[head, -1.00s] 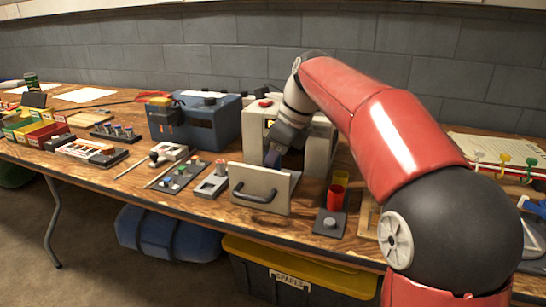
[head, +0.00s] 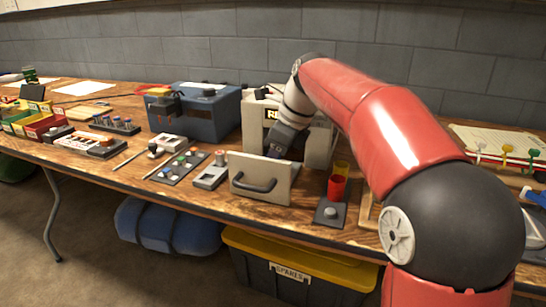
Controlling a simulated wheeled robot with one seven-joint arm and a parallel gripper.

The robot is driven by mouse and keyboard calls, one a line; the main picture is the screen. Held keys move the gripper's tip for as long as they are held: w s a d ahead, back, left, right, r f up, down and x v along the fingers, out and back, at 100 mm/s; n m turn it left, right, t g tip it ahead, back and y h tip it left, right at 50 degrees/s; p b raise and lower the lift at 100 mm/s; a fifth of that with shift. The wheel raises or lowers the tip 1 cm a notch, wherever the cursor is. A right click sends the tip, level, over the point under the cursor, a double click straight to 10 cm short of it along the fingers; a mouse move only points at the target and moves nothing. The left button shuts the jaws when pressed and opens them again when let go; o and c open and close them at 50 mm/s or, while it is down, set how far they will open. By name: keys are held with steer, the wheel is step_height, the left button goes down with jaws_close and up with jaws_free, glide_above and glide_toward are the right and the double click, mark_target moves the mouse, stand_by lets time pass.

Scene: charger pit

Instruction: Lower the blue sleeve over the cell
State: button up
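My gripper (head: 279,147) points down in front of the pale charger housing (head: 253,117), in the gap between its two blocks. A small dark bluish shape shows at its tip; I cannot tell whether this is the blue sleeve or part of the gripper. The fingers are too small and too hidden to show whether they are open or shut. The cell is not visible; the upright panel with a dark handle (head: 262,177) and my arm block the view into the housing.
A red cup-like sleeve (head: 337,188) and a yellow one (head: 341,169) stand on a dark base (head: 330,217) to the right. A blue machine (head: 212,117), button strips (head: 178,167) and coloured bins (head: 42,124) are to the left. My arm covers the table's right part.

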steer(key=shift+f, duration=0.1)
steer(key=o, duration=1)
steer(key=shift+r+p, duration=2.35)
steer(key=shift+p, duration=0.1)
steer(key=shift+r, duration=1.2)
